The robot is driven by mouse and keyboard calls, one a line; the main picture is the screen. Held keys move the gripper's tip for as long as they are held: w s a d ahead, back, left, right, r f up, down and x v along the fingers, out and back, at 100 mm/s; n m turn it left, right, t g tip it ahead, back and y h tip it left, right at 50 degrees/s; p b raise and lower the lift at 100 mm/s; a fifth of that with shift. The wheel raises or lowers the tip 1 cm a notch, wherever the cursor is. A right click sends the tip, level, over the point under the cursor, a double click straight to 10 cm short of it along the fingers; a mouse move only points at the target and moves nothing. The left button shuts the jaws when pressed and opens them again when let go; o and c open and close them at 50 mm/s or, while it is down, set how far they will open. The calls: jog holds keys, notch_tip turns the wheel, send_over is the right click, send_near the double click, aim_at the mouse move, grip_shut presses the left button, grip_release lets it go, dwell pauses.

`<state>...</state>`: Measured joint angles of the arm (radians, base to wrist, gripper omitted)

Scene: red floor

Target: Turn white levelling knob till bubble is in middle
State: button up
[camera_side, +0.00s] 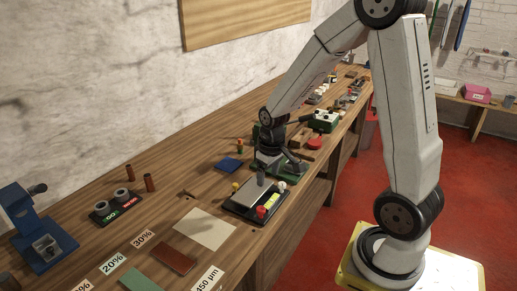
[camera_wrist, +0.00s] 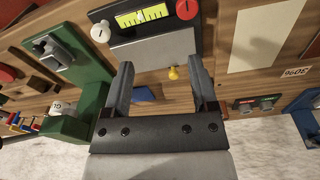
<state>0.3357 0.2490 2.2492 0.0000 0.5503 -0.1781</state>
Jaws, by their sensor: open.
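The levelling plate is a dark base with a grey top; it lies on the bench in the side view (camera_side: 243,207) and at the top of the wrist view (camera_wrist: 155,50). Its white knob (camera_wrist: 100,32) is at the plate's left corner, and it also shows in the side view (camera_side: 282,186). The yellow-green vial (camera_wrist: 142,15) lies between white and red; the bubble's exact place is too small to tell. My gripper (camera_wrist: 161,66) is open and empty above the plate's yellow-knob side, apart from the white knob.
A green stand (camera_wrist: 88,108) is close on the left in the wrist view. A blue pad (camera_side: 229,164) lies behind the plate.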

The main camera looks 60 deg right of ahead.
jog(key=s+a+n+t, duration=0.1)
jog(key=s+a, duration=0.4)
jog(key=a, duration=0.6)
jog(key=shift+a+r+n+t, duration=0.3)
jog(key=shift+r+n, duration=0.05)
jog(key=shift+n, duration=0.05)
